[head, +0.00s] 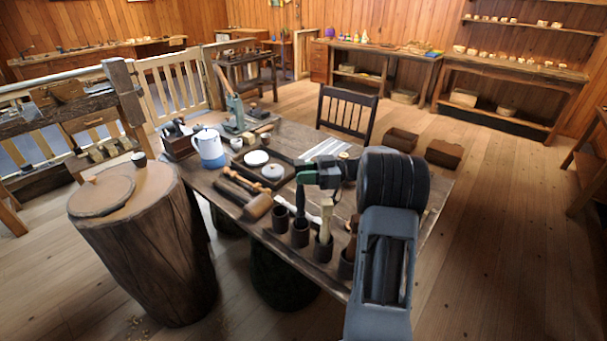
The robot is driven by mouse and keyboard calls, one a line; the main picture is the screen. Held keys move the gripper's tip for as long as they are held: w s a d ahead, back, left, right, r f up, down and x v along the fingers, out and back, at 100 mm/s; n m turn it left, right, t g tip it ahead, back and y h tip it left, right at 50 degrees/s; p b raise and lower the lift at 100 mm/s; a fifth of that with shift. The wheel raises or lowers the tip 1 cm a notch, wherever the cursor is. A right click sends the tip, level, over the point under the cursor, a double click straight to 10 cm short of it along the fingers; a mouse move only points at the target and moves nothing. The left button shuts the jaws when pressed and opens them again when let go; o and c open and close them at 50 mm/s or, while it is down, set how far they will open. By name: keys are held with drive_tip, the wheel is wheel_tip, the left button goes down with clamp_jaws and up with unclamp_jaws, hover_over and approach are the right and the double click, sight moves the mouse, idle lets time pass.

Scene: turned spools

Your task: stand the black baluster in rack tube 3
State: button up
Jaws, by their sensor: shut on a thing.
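My gripper (304,184) is over the front part of the workbench, above the row of dark rack tubes. It is shut on a dark, slim piece (300,204), which looks like the black baluster and hangs down above the second tube from the left (300,235). My arm and the small size hide its exact shape and its gap to the tube. The leftmost tube (281,218) looks empty. A pale baluster (326,217) stands in the third tube from the left (323,251). The rightmost tube (346,268) is partly behind my arm, with a reddish-brown piece (353,226) in it. No tube numbers are readable.
A wooden mallet (258,207) and other tools lie left of the tubes. A tray (285,178) with round pale dishes and a white-and-blue pot (209,147) stand farther back. A chair (347,112) is behind the bench; a stump (150,240) is at left.

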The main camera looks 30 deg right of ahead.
sight(304, 193)
drive_tip(key=shift+f, duration=0.2)
drive_tip(key=shift+f+b, duration=1.05)
drive_tip(key=shift+b, duration=0.4)
drive_tip(key=shift+f+b, duration=0.2)
drive_tip(key=shift+b, duration=0.15)
drive_tip(key=shift+f+b, duration=0.35)
drive_tip(key=shift+b, duration=0.2)
drive_tip(key=shift+f+b, duration=0.95)
drive_tip(key=shift+b, duration=0.55)
drive_tip(key=o, duration=1)
